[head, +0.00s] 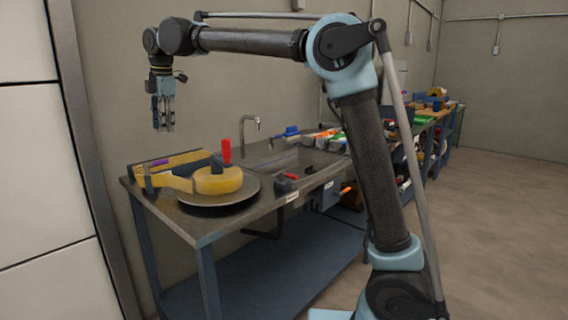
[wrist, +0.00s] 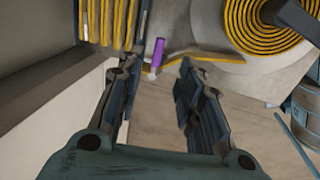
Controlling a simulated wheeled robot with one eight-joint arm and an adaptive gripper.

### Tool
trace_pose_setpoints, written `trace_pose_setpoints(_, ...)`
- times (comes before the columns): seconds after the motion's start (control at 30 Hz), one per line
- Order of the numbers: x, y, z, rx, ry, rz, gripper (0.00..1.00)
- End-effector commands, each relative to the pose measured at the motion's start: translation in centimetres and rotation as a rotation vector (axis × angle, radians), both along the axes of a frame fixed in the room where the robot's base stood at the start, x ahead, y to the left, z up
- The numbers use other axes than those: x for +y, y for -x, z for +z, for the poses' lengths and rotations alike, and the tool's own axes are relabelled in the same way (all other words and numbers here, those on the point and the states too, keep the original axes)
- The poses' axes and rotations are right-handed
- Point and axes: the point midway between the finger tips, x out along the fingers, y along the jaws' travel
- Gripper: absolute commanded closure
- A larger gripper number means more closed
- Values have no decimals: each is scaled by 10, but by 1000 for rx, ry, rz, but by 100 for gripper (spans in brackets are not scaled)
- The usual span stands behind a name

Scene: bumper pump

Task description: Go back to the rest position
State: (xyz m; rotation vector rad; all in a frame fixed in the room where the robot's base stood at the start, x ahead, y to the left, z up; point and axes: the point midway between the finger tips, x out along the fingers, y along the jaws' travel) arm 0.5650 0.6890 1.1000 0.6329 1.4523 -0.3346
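My gripper (head: 163,127) hangs pointing down in the air above the left end of the metal workbench (head: 205,228). In the wrist view its two fingers (wrist: 158,66) stand apart with nothing held between them. A yellow coil (head: 216,182) lies on a round dark plate (head: 205,209) below and to the right of the gripper. The coil also shows at the top right of the wrist view (wrist: 275,35). A purple stick-like object (wrist: 157,54) appears beyond the fingertips, well below them.
A red-handled tool (head: 226,152) stands by the coil. A sink with a faucet (head: 242,128) and several coloured items (head: 325,138) are farther along the bench. A wall and pale panel (head: 40,190) stand at left. Open floor (head: 490,210) lies to the right.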

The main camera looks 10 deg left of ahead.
Motion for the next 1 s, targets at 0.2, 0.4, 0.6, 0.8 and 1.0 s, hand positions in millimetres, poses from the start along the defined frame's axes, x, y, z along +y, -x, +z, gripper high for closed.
trace_pose_setpoints(0.2,-80,-43,-1,19,-14,-211,66)
trace_pose_setpoints(0.4,-176,-75,-9,43,-35,-467,66)
trace_pose_setpoints(0.6,-271,-89,-25,64,-58,-721,66)
trace_pose_setpoints(0.8,-361,-86,-49,84,-84,-973,66)
trace_pose_setpoints(1.0,-444,-68,-81,101,-113,-1227,66)
